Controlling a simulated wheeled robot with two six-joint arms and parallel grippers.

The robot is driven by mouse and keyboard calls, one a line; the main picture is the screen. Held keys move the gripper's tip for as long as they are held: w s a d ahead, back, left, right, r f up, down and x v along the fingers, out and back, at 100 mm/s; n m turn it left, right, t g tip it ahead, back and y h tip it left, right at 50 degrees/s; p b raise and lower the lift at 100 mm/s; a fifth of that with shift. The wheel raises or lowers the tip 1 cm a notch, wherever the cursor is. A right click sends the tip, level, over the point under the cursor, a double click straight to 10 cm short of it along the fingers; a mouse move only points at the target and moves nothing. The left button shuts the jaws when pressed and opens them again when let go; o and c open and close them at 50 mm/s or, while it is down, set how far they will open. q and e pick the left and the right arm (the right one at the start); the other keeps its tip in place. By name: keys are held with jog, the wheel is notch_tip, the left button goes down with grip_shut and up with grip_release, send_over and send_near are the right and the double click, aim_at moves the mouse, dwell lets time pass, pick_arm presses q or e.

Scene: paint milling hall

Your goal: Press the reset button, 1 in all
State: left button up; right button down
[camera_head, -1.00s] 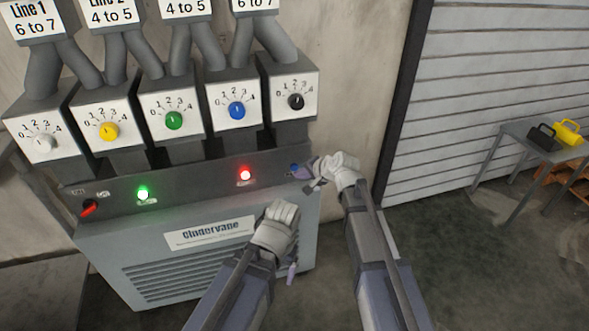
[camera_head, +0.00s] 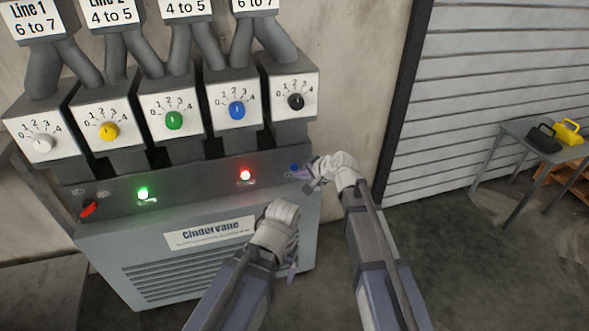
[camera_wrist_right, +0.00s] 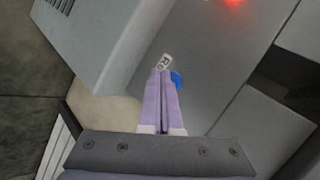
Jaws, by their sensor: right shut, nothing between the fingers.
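The blue round reset button (camera_head: 294,167) is at the right end of the dark panel strip on the grey machine. In the right wrist view the button (camera_wrist_right: 177,79) shows just right of my fingers, partly covered by them. My right gripper (camera_head: 303,174) is shut and empty, its tips close beside the button. In the wrist view the tips (camera_wrist_right: 161,72) lie over a small white label beginning with "R". I cannot tell whether they touch the panel. My left gripper (camera_head: 293,272) hangs low in front of the cabinet, its fingers mostly hidden behind its wrist.
The panel also has a lit red lamp (camera_head: 245,175), a lit green lamp (camera_head: 143,194) and a red rotary switch (camera_head: 89,208). Several numbered dials (camera_head: 174,120) sit above. A table (camera_head: 530,137) with black and yellow items stands far right. Open floor lies between.

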jog(key=shift+w, duration=0.1)
dwell(0.4)
jog(key=shift+w+a, duration=0.1)
jog(key=shift+w, duration=0.2)
jog(key=shift+w+a, duration=0.15)
jog(key=shift+w, duration=0.25)
dwell(0.6)
jog(key=shift+s, duration=0.15)
jog(key=shift+s+d, duration=0.25)
jog(key=shift+s, duration=0.4)
dwell(0.3)
jog(key=s, duration=0.1)
jog(key=s+d, duration=0.1)
jog(key=s, duration=0.2)
jog(key=shift+s+d, duration=0.3)
jog(key=shift+s, duration=0.1)
dwell(0.5)
